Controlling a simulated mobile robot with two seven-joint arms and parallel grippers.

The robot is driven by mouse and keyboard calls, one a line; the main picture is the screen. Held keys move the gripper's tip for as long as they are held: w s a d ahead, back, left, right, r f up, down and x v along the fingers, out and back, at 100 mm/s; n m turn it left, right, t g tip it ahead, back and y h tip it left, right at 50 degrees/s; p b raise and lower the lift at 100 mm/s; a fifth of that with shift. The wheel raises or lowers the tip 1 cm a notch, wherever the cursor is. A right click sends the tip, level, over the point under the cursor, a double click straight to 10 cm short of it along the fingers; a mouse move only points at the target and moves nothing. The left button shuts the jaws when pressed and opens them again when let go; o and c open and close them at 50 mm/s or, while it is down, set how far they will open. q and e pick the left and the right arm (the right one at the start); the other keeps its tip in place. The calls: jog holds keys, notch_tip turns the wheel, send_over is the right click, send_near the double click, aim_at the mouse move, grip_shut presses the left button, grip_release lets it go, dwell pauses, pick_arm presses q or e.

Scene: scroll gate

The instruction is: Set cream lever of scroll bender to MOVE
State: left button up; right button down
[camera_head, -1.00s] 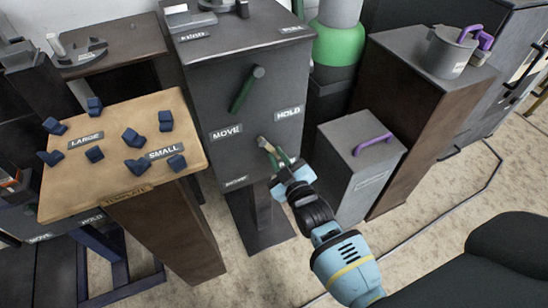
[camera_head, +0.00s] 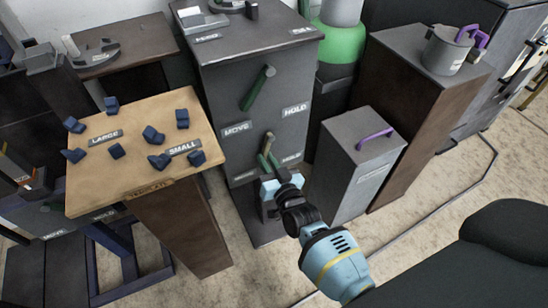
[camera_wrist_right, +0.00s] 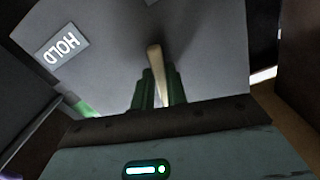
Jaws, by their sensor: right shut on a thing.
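The grey cabinet (camera_head: 215,85) stands in the middle of the head view, with a green lever (camera_head: 257,88) high on its front. The cream lever (camera_head: 269,140) is lower on the same face, between a lower left label (camera_head: 245,177) and a lower right label (camera_head: 291,158), both too small to read surely. My right gripper (camera_head: 267,161) has its green fingers shut on the cream lever. In the right wrist view the cream lever (camera_wrist_right: 155,62) stands between the two green fingers (camera_wrist_right: 158,88). My left gripper is not in view.
A small grey box (camera_head: 350,140) with a purple handle stands close to the right of my right gripper. A wooden-topped stand (camera_head: 130,165) with several blue blocks is to the left. A brown cabinet (camera_head: 420,110) with a pot is farther right. Open floor lies in front.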

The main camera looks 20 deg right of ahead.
jog(key=shift+a+r+m+p, duration=0.3)
jog(key=shift+a+m, duration=0.35)
jog(key=shift+m, duration=0.4)
jog(key=shift+a+r+m+p, duration=0.2)
jog(key=shift+a+m, duration=0.4)
jog(key=shift+m, duration=0.45)
jog(key=c, duration=1.4)
grip_release()
jog(key=shift+r, duration=0.1)
jog(key=shift+s, duration=0.15)
jog(key=s+p, duration=0.2)
jog(key=s, duration=0.5)
jog(key=shift+s, duration=0.3)
